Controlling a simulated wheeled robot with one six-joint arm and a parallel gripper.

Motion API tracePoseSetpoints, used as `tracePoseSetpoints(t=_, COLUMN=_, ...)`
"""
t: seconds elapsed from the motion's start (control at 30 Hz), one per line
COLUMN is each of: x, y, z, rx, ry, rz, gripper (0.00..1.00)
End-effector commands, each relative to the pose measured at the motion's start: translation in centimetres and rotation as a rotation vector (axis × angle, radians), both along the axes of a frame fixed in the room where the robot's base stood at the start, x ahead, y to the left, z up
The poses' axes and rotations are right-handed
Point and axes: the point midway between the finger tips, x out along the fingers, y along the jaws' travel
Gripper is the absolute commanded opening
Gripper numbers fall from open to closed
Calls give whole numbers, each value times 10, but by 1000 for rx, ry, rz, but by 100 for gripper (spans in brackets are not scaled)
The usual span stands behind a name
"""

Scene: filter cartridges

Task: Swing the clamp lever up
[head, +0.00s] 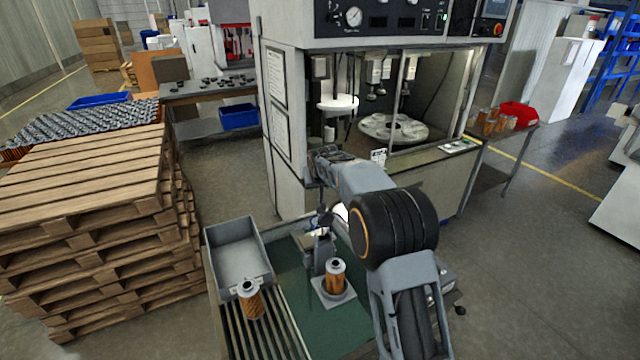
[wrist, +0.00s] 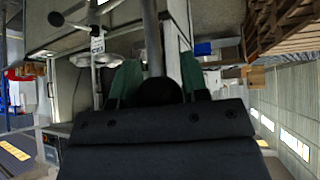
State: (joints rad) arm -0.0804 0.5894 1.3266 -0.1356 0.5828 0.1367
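The clamp (head: 321,252) stands on the green bench top, beside a square plate (head: 345,294) that carries an orange filter cartridge (head: 335,277). The cartridge is upright. My gripper (head: 323,218) is at the top of the clamp, small and dark in the head view. In the wrist view my gripper (wrist: 160,82) has its two green fingers on either side of a grey rod with a dark round knob (wrist: 158,92), which looks like the clamp lever. I cannot tell whether the fingers press on it. The lever's lower end is hidden.
A grey bin (head: 226,262) and a second cartridge (head: 250,300) on slatted rails are left of the clamp. A large test machine (head: 290,120) stands behind. Stacked pallets (head: 90,190) are at the left. Green bench surface (head: 290,285) around the plate is bare.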

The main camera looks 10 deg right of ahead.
Motion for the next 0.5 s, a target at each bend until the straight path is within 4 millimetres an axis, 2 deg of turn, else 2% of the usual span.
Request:
tracePoseSetpoints(t=0.03, x=-1, y=1, z=-6, rx=-1, ry=11, rz=2, gripper=45)
tracePoseSetpoints(t=0.23, x=0, y=-2, z=-2, rx=0, ry=3, rz=-2, gripper=64)
tracePoseSetpoints(t=0.5, x=-1, y=-2, z=1, rx=0, ry=-3, rz=-3, gripper=64)
